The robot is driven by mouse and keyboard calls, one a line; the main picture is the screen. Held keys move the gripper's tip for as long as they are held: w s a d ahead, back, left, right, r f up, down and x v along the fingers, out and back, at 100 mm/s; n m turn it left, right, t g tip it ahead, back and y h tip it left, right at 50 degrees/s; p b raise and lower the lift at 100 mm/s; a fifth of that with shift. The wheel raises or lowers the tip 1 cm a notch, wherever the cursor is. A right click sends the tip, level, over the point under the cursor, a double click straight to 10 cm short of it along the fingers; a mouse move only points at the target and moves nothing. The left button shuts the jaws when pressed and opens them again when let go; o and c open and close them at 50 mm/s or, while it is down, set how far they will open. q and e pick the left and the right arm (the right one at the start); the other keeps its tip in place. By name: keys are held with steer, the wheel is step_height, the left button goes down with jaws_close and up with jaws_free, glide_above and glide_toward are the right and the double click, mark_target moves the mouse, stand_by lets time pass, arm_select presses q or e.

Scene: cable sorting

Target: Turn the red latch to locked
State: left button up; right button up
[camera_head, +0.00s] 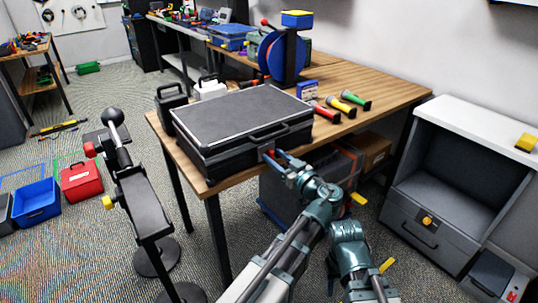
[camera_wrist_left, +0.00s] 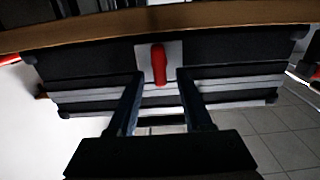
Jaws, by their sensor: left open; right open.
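The black case (camera_head: 235,120) lies closed on the wooden table. The red latch (camera_head: 269,153) sits on a pale plate on the case's front face, below the handle. In the left wrist view the red latch (camera_wrist_left: 158,64) is a short bar standing upright in the picture on its pale plate. My left gripper (camera_head: 280,159) is open right in front of the latch. In the left wrist view its fingertips (camera_wrist_left: 158,76) appear on either side of the latch, with gaps on both sides; contact does not show. Part of my right arm shows lower right, but its fingers do not.
The table (camera_head: 370,80) holds several coloured-handled tools (camera_head: 335,106) and a blue reel on a stand (camera_head: 285,50). A dark stand with a ball top (camera_head: 114,117) is left of the table. A grey cabinet (camera_head: 465,180) stands at right. Carpet in front is partly clear.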

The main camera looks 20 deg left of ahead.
arm_select(q)
steer(key=shift+c, duration=0.3)
jaws_close()
steer(key=shift+w+d+f+m+b, duration=0.15)
steer(key=shift+f+m+b, duration=0.1)
steer(key=shift+m, duration=2.7)
steer(key=shift+w+d+f+m+b, duration=0.15)
steer(key=shift+w+f+m+b, duration=0.05)
steer(key=shift+m, duration=2.8)
steer(key=shift+w+d+f+m+b, duration=0.15)
steer(key=shift+f+m+b, duration=0.1)
steer(key=shift+m, duration=2.7)
